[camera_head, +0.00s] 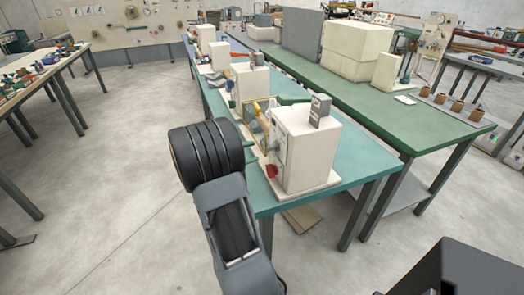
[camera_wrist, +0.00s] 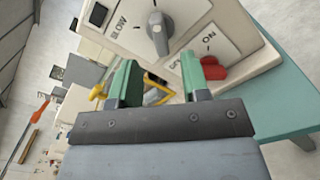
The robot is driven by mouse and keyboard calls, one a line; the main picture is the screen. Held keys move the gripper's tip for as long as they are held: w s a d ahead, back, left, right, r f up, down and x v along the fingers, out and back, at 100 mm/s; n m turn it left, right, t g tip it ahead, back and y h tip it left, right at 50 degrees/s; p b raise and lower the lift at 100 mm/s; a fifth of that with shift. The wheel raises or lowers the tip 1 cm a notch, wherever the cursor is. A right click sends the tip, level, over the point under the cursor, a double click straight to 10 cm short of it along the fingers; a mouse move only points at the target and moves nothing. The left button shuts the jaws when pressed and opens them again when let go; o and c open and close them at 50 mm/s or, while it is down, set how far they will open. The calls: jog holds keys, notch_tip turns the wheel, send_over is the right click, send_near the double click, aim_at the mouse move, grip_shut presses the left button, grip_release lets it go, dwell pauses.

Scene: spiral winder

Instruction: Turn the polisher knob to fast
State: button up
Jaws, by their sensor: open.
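The grey knob (camera_wrist: 158,33) sits on the white panel of the machine (camera_wrist: 235,25) in the wrist view, with the word SLOW to its left. Its other labels are cut off or unreadable, so I cannot tell its setting. My gripper (camera_wrist: 158,76) is open, its two green fingers apart and pointing toward the panel. The knob lies beyond the fingertips, roughly between them, and appears untouched. A red knob (camera_wrist: 212,68) beside an ON label sits just right of the right finger.
The teal table (camera_head: 350,165) carries several white machines in a row. A yellow part (camera_wrist: 160,88) shows behind my fingers. A green table (camera_head: 440,125) stands behind, with boxes and small brown cups. The floor to the left is clear up to a bench (camera_head: 40,75).

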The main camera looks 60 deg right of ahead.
jog(key=v, duration=0.8)
jog(key=shift+w+a, duration=0.2)
jog(key=s+a+f+t+y, duration=0.3)
jog(key=a+f+y, duration=0.15)
jog(key=f, duration=0.25)
jog(key=a+m+t+y+p, duration=0.25)
jog(key=a+y, duration=0.25)
jog(key=a, duration=0.3)
jog(key=s+a+r+t+y+p, duration=0.3)
jog(key=a+r+t, duration=0.5)
jog(key=a+r, duration=0.4)
jog(key=a+y+p, duration=0.1)
jog(key=a+y, duration=0.1)
jog(key=shift+a+t+p, duration=0.25)
jog(key=shift+t+p, duration=0.1)
jog(key=shift+s, duration=0.1)
